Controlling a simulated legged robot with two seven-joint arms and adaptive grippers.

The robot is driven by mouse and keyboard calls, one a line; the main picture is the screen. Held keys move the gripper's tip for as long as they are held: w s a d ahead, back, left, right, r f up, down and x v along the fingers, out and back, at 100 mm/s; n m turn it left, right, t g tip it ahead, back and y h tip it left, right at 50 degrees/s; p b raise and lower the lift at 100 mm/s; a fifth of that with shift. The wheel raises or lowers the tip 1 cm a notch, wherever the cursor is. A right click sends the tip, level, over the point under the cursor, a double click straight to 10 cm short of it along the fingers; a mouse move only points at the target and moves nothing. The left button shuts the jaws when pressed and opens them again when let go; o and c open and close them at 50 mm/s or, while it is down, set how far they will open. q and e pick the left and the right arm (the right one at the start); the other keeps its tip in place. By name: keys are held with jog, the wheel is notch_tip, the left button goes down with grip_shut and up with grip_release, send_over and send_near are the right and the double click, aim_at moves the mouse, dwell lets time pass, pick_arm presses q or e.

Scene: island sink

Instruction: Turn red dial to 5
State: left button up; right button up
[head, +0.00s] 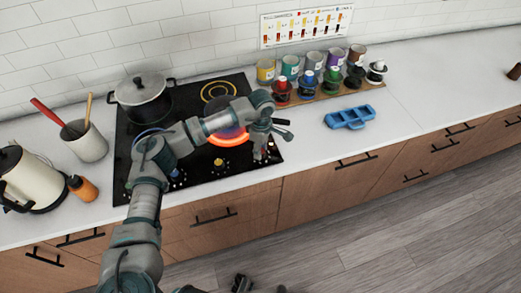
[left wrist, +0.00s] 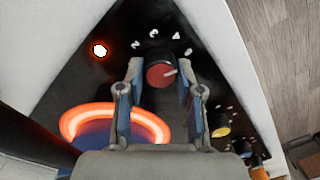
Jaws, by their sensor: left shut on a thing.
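The red dial (left wrist: 158,76) sits on the black cooktop (head: 130,130) and shows in the left wrist view, with a pale pointer mark aimed to the right and slightly up. My left gripper (left wrist: 158,70) is shut on the red dial, one finger on each side. A burner ring (left wrist: 115,107) glows orange-red beside the gripper. My right gripper is not seen.
A lidded pot (head: 143,97) stands on the back left of the cooktop. More dials, one of them yellow (left wrist: 221,130), line the cooktop's front. A blue tray (head: 350,117) and a rack with several bottles and cans (head: 310,90) are to the right. A utensil cup (head: 85,143) and kettle (head: 30,180) are left.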

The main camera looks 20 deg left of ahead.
pick_arm(q)
jog(key=shift+w+r+m, duration=0.15)
jog(key=shift+r+m, duration=0.05)
jog(key=shift+m, duration=0.1)
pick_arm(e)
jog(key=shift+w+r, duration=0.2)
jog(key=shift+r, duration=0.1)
pick_arm(q)
jog(key=o, duration=1.1)
jog(key=shift+o, duration=0.3)
jog(key=shift+f, duration=0.15)
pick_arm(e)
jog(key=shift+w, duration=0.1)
pick_arm(q)
jog(key=shift+r, duration=0.3)
notch_tip(320, 180, up, 11)
jog(key=shift+w+r, duration=0.15)
jog(key=shift+w, duration=0.1)
